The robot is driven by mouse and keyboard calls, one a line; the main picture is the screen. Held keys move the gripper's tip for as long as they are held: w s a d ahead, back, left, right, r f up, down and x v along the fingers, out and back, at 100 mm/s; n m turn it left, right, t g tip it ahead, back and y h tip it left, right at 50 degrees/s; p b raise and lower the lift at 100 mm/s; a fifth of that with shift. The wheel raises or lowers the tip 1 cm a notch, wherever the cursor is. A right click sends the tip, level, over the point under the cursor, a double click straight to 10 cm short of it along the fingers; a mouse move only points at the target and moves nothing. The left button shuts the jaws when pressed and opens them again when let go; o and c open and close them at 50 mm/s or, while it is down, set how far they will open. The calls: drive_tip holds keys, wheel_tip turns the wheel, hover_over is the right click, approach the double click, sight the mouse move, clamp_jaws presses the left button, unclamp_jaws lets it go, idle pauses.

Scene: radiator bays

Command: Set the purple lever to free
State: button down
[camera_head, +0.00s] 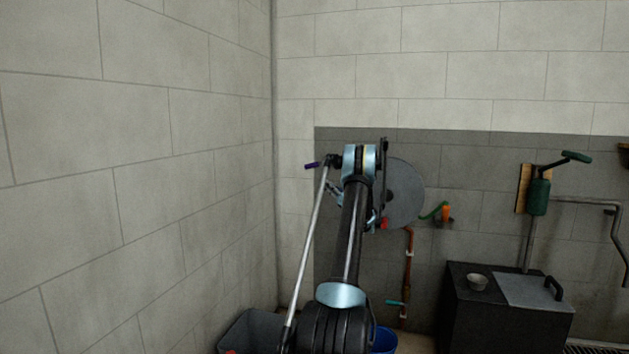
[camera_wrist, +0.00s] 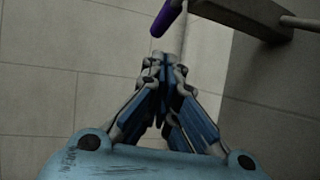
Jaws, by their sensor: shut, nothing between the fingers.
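The purple lever (camera_head: 312,165) shows at the left of my raised arm in the head view, as a short purple grip sticking out to the left near the top of a grey rod. In the wrist view the purple grip (camera_wrist: 166,19) is at the top, tilted, beside a dark bar. My gripper (camera_wrist: 170,58) is shut and empty, its fingertips just below the grip's lower end. I cannot tell whether they touch it. In the head view my arm hides part of the lever's mount, and the gripper is only partly visible.
A round grey disc (camera_head: 405,195) is on the wall behind my arm. A green-handled pump (camera_head: 538,195) and a black cabinet (camera_head: 495,318) stand to the right. A grey bin (camera_head: 247,332) and a blue bucket (camera_head: 384,341) are low down. The left wall (camera_head: 130,150) is bare.

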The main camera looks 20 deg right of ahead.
sight(315, 165)
drive_tip(key=w+a+r+g+y, duration=0.1)
drive_tip(key=w+a+r, duration=0.3)
drive_tip(key=a, duration=0.1)
drive_tip(key=shift+w+r+m+g+y, duration=0.25)
drive_tip(key=shift+w+m+g+y, duration=0.05)
drive_tip(key=shift+g+y, duration=0.1)
idle(0.4)
drive_tip(key=shift+a, duration=0.1)
drive_tip(key=shift+w+a+r, duration=0.35)
drive_tip(key=shift+a+r, duration=0.2)
